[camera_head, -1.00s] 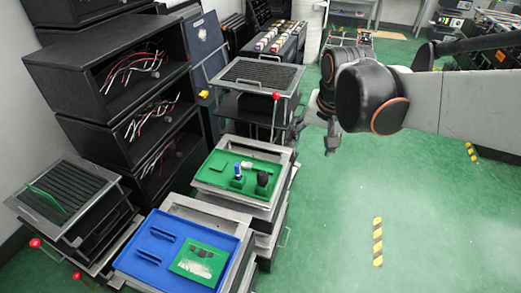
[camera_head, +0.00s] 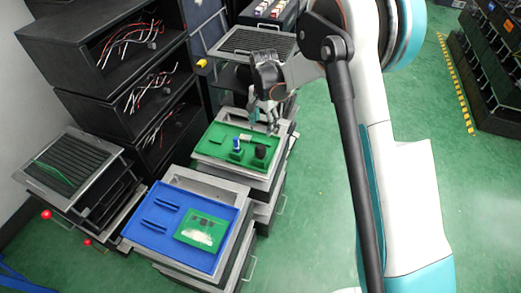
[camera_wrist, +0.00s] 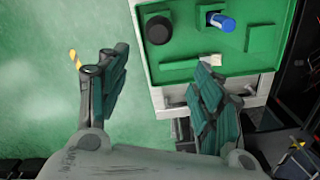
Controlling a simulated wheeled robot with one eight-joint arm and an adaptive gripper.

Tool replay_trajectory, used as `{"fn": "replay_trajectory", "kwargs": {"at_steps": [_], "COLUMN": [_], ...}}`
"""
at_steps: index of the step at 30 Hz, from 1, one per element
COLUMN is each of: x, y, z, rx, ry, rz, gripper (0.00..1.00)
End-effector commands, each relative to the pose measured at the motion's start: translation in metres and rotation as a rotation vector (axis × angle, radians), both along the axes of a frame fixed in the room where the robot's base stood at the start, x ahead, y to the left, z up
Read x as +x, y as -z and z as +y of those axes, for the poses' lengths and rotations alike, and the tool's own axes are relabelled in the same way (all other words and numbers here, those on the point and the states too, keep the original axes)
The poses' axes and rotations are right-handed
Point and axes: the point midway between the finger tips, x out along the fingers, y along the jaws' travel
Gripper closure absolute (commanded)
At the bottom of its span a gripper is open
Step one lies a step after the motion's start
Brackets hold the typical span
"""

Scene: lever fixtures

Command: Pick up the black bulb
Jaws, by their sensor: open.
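The black bulb (camera_head: 260,151) stands upright on the right side of a green tray (camera_head: 212,150) in the head view. In the wrist view the black bulb (camera_wrist: 158,29) shows from above near the tray's upper left. A blue-topped piece (camera_head: 237,144) stands left of it, and a white piece lies behind them. My gripper (camera_head: 265,129) is above the tray's back right edge, apart from the bulb. In the wrist view my gripper (camera_wrist: 155,90) has its two fingers wide apart with nothing between them, and the bulb lies beyond the fingertips.
A blue tray (camera_head: 160,237) with a green board (camera_head: 201,230) stands in front of the green tray. A grilled black unit (camera_head: 255,42) stands behind, close to my arm. Black shelves with wires (camera_head: 120,50) are at the left. Open green floor lies to the right.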

Motion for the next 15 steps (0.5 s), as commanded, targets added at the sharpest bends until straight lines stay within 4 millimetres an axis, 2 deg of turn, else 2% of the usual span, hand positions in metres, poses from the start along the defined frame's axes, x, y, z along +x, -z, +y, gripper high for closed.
{"fn": "replay_trajectory", "kwargs": {"at_steps": [5,12,15], "x": [0.001,0.0,0.0], "y": [0.022,0.068,0.081], "z": [0.002,0.002,0.002], "rx": [-0.002,-0.002,-0.002], "ry": [0.008,0.007,0.007], "rz": [0.007,0.006,0.006], "gripper": [0.4,0.4,0.4]}}
